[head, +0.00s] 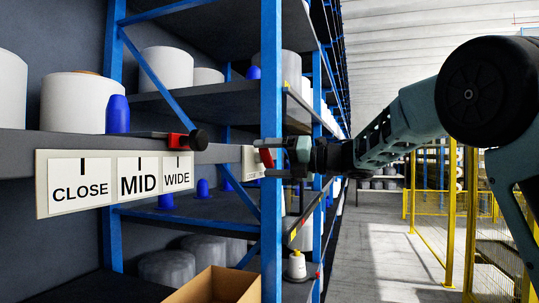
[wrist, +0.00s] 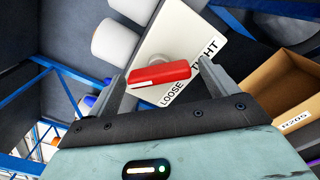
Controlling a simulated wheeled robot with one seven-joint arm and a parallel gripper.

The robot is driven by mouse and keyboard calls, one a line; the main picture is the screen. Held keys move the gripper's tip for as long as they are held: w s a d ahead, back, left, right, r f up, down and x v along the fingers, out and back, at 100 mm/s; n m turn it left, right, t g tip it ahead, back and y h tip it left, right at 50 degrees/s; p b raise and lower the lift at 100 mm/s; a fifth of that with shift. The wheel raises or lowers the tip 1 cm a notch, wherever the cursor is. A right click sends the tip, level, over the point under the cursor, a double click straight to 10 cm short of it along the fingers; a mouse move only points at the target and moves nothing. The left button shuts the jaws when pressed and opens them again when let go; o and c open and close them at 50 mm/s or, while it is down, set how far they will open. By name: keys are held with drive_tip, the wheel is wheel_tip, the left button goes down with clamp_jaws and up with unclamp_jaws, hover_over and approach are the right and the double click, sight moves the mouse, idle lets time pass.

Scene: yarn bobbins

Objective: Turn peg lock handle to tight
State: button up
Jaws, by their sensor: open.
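The red peg lock handle (wrist: 158,75) sits on a white plate (wrist: 163,32) marked LOOSE and TIGHT in the wrist view. Its bar lies nearly level across that picture, and it partly covers the plate near LOOSE. TIGHT reads at its upper right. My gripper (wrist: 162,72) is open, with one finger at each end of the bar; I cannot tell whether they touch it. In the head view my gripper (head: 270,158) is at the blue rack post, and the red handle (head: 266,158) shows partly behind the fingers.
Another red slider with a black knob (head: 197,139) sits above the CLOSE, MID, WIDE label (head: 118,186) on the shelf edge. White bobbins (head: 80,103) and blue pegs (head: 117,114) fill the shelves. A cardboard box (head: 215,287) stands below. The aisle at right is clear.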

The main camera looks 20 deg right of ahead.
drive_tip(key=shift+a, duration=0.15)
drive_tip(key=c, duration=1)
